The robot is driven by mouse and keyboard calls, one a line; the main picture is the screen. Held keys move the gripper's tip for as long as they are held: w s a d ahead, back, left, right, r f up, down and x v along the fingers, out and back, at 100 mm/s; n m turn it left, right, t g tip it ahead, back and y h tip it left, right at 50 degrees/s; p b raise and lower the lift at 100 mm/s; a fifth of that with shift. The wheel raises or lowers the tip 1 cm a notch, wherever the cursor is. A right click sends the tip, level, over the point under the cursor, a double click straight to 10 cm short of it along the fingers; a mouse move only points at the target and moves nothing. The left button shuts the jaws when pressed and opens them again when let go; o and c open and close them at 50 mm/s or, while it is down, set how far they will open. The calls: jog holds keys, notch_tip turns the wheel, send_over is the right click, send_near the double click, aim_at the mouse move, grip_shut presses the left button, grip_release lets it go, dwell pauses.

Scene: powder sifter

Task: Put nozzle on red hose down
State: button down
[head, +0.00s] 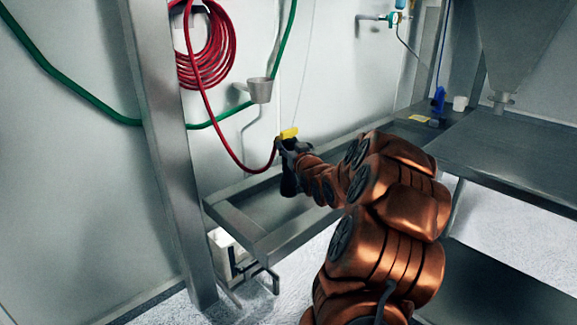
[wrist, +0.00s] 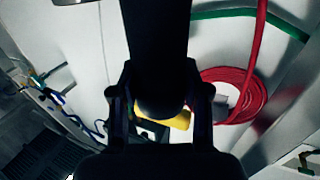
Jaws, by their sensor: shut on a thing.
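The red hose (head: 214,123) hangs in a coil on the wall, and one length curves down to my gripper (head: 290,150). A yellow part (head: 288,133) at the hose end, which looks like the nozzle, shows at the jaws. My gripper is shut on it, above the steel frame and close to the wall. In the wrist view the yellow part (wrist: 178,121) shows just past the dark fingers, which hide most of the nozzle. The red coil (wrist: 262,98) is at the right there.
A metal cup (head: 260,90) is mounted on the wall above my gripper. A green hose (head: 75,90) runs along the wall. A steel post (head: 160,130) stands at the left. The low steel frame (head: 262,238) runs below. A steel table (head: 510,150) and a hopper (head: 515,45) are at the right.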

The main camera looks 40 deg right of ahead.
jog(key=shift+f+b, duration=0.3)
jog(key=shift+f, duration=2.1)
jog(key=c, duration=0.6)
grip_release()
jog(key=shift+o, duration=0.2)
jog(key=shift+r, duration=0.1)
jog(key=shift+s, duration=0.15)
jog(key=shift+s+a, duration=0.15)
jog(key=shift+s, duration=0.15)
jog(key=v, duration=1.1)
jog(key=shift+a+r+p, duration=0.1)
jog(key=shift+p, duration=0.2)
